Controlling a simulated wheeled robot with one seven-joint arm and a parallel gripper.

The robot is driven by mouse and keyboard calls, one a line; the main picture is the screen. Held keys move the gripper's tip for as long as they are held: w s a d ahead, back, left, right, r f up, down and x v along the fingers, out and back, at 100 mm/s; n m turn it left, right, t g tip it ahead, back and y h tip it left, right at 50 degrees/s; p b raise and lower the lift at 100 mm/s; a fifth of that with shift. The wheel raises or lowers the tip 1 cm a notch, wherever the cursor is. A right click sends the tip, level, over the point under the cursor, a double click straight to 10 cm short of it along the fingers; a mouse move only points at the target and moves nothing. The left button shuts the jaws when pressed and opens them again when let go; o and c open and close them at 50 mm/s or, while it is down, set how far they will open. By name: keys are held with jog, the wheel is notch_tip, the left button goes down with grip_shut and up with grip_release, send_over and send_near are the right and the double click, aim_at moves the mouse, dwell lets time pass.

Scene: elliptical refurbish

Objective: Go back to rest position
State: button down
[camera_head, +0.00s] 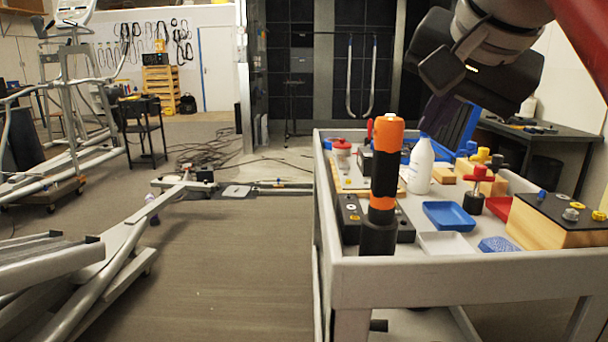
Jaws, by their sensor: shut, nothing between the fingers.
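My gripper (442,72) hangs at the upper right, dark and blocky, at the end of my grey and red arm. It is shut and empty, in the air above the cart and clear of its objects. An orange and black tool (384,165) stands upright at the cart's near left, its lower end at a black holder. My gripper is above and to the right of this tool, apart from it.
A grey cart (455,280) carries a white bottle (421,166), a blue tray (448,216), a white tray (445,243) and a wooden block with a black top (560,222). Exercise machines (75,150) stand at left. Carpet (230,270) left of the cart is clear.

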jog(key=s+f+n+g, duration=0.1)
jog(key=s+f+n, duration=0.2)
jog(key=f, duration=1.5)
jog(key=s+f+n+g, duration=0.1)
jog(key=s+f+n, duration=0.2)
jog(key=f, duration=1.5)
jog(key=s, duration=0.3)
jog(key=shift+d+f+g+h, duration=0.2)
jog(key=shift+f+g+h, duration=0.1)
jog(key=shift+f, duration=0.05)
